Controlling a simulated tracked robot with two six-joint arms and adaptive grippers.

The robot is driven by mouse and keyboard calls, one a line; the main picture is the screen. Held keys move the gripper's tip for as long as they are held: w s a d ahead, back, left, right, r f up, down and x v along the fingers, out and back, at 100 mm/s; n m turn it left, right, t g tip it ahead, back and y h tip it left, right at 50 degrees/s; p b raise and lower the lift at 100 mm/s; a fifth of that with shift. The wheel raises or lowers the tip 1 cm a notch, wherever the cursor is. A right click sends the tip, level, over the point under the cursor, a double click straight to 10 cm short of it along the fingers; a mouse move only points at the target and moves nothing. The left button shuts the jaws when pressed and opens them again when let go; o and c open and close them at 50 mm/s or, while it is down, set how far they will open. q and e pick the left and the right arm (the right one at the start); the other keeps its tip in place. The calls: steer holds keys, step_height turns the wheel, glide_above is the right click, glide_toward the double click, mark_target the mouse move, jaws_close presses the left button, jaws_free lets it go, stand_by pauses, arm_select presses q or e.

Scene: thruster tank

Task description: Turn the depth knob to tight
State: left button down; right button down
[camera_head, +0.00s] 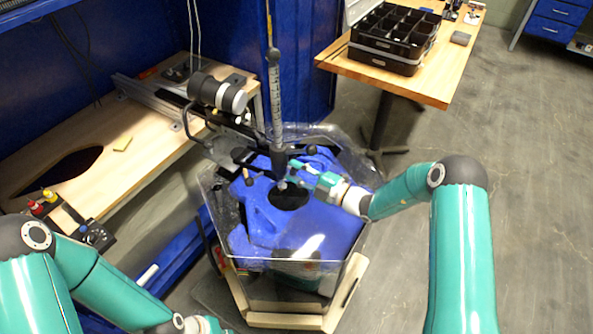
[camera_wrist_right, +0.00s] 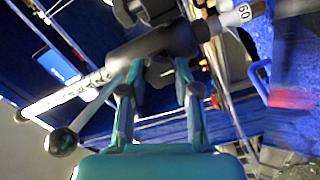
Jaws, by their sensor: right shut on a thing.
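A tall graduated rod (camera_head: 276,100) stands upright over the clear tank (camera_head: 235,230), its black lower part (camera_head: 279,160) above a dark round opening in the blue body. My right gripper (camera_head: 298,168) reaches in from the right beside that black part. In the right wrist view my right gripper (camera_wrist_right: 160,80) is shut on a small dark piece, the depth knob (camera_wrist_right: 161,73), beside the black sleeve of the rod; the fingers partly hide it. How far the knob is turned cannot be told. My left gripper (camera_head: 205,325) shows only partly at the bottom edge.
A black and silver cylindrical unit (camera_head: 218,93) sits on a rail behind the tank. A wooden bench (camera_head: 130,165) is at left. A wooden table (camera_head: 440,85) with a black divided crate (camera_head: 385,62) is at the back right. The floor at right is clear.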

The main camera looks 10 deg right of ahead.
steer(key=shift+d+f+m, duration=0.15)
steer(key=shift+f+m, duration=0.05)
steer(key=shift+m, duration=0.2)
steer(key=c, duration=0.9)
jaws_free()
steer(key=shift+o, duration=0.4)
steer(key=v, duration=1.2)
steer(key=shift+r, duration=0.1)
